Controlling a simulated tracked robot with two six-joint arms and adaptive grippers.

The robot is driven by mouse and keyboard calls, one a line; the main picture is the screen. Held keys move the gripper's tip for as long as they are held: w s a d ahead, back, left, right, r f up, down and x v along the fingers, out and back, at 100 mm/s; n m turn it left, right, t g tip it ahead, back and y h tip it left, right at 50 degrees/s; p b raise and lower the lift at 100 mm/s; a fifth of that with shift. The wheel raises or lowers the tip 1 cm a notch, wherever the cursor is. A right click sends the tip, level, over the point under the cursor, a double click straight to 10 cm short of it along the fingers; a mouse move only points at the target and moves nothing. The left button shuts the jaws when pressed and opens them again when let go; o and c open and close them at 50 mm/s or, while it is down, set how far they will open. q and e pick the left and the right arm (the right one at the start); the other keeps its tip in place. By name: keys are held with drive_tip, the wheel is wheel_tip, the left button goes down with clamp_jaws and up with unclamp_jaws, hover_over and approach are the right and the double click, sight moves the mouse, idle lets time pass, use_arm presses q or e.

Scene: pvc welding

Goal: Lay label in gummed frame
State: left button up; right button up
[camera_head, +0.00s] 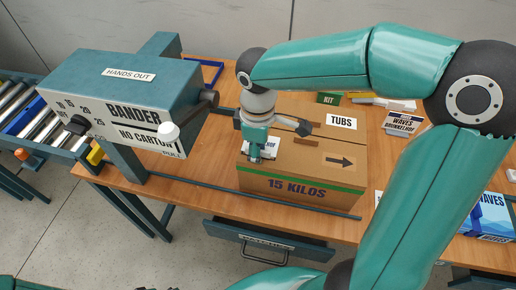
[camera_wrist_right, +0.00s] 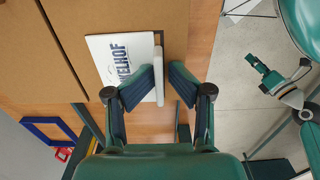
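A white label (camera_wrist_right: 120,60), lettered "...WELHOF", lies over the top of the brown carton (camera_head: 290,189), near its left end. My right gripper (camera_wrist_right: 160,80) points down there, with its fingertips closed on either side of the label's raised white edge. In the head view the right gripper (camera_head: 256,154) hides part of the label (camera_head: 271,145). I cannot make out a gummed frame on the carton; the label and gripper may cover it. My left gripper (camera_wrist_right: 262,74) shows small in the wrist view, away over the floor; its fingers are unclear.
The bander (camera_head: 125,100) stands left of the carton, with a roller conveyor (camera_head: 30,118) beyond. A blue open frame (camera_head: 212,70) lies on the table behind. Cards and a "WAVES" stack (camera_head: 404,123) lie right of the carton. A drawer (camera_head: 268,240) juts out in front.

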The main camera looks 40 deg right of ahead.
drive_tip(key=shift+s, duration=0.1)
drive_tip(key=shift+r+p, duration=0.55)
drive_tip(key=shift+r, duration=0.05)
wheel_tip(320, 180, up, 12)
drive_tip(key=shift+p, duration=0.45)
drive_tip(key=shift+r, duration=0.1)
